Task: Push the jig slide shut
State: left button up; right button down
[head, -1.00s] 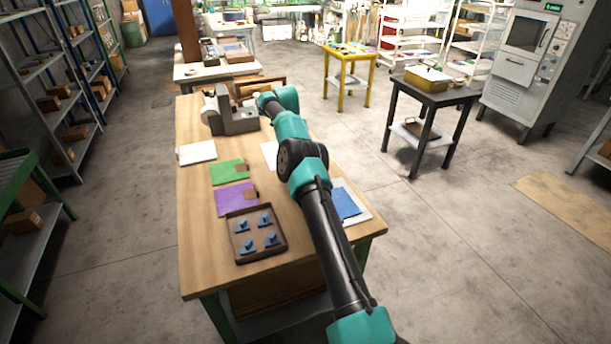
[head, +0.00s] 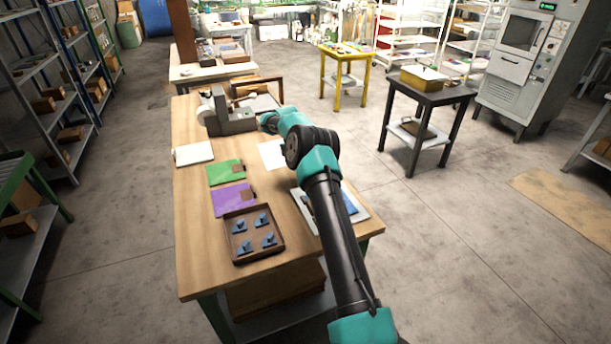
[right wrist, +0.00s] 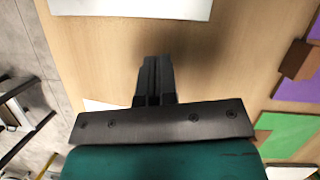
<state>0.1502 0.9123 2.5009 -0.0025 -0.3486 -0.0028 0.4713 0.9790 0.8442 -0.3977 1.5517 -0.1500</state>
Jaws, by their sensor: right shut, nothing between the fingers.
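The jig, a grey block-like fixture (head: 228,118) with a pale round part, stands near the far end of the wooden table in the head view. I cannot make out its slide clearly or tell how far it stands open. My right arm reaches across the table, its wrist end just to the right of the fixture's near side. My right gripper (right wrist: 154,80) is shut and empty, over bare wood in the right wrist view; the fixture does not show there. My left gripper is not in view.
On the table (head: 195,260) lie a white sheet (head: 194,153), a green folder (head: 225,172), a purple folder (head: 233,198) and a brown tray (head: 236,262) of several blue-grey parts. A wooden box (head: 270,87) stands behind the fixture. Bare wood lies along the left edge.

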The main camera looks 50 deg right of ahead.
jog(key=x, duration=0.3)
jog(key=shift+s+r, duration=0.25)
jog(key=shift+s, duration=0.45)
jog(key=shift+s+a, duration=0.15)
jog(key=shift+s, duration=0.45)
jog(key=shift+s+a, duration=0.15)
jog(key=shift+s, duration=0.45)
jog(key=shift+a, duration=0.15)
